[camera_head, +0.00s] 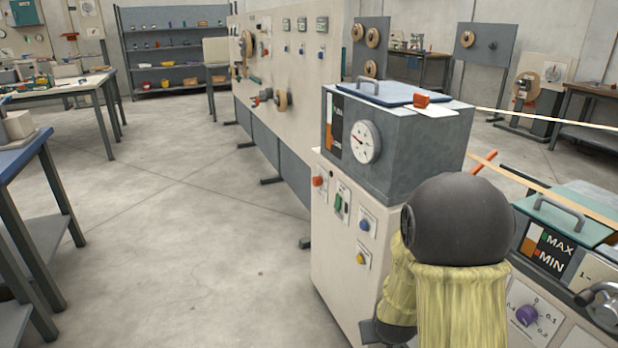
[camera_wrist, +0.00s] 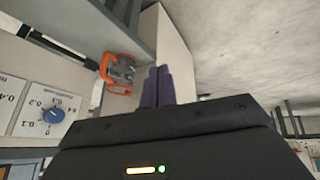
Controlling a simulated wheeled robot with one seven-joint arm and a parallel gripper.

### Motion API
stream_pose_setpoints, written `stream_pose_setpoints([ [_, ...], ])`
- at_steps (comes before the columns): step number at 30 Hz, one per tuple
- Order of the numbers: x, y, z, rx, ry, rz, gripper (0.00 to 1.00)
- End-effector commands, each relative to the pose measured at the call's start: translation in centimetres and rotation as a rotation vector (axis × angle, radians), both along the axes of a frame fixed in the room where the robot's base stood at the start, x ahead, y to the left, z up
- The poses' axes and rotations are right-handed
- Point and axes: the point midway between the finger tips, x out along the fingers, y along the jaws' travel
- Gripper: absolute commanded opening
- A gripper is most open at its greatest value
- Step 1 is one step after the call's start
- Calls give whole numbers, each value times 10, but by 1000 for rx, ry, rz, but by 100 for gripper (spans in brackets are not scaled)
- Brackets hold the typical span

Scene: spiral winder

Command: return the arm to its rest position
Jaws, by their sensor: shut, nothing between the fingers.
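My arm, with a dark round joint and a yellow sleeve, stands folded in front of the machine cabinet (camera_head: 345,250) in the head view. My gripper itself is hidden from that view. In the wrist view my gripper (camera_wrist: 158,72) shows its two dark purple fingers pressed together, with nothing between them. The fingers point toward a pale cabinet side and the grey floor. I cannot tell whether they touch anything.
A grey box with a gauge (camera_head: 364,142) tops the cabinet. A green-lidded unit (camera_head: 570,215) with a MAX/MIN scale is at right. The wrist view shows an orange-framed device (camera_wrist: 120,72) and a blue knob (camera_wrist: 53,115) close by. The floor (camera_head: 190,230) at left is clear.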

Motion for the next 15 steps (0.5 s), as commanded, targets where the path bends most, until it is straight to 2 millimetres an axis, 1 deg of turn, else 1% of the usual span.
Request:
stream_pose_setpoints([
  [1,-10,4,13,29,19,-7,0],
  [6,-51,14,43,99,118,-28,0],
  [9,-73,16,55,117,166,-40,0],
  [15,-110,17,74,129,244,-63,0],
])
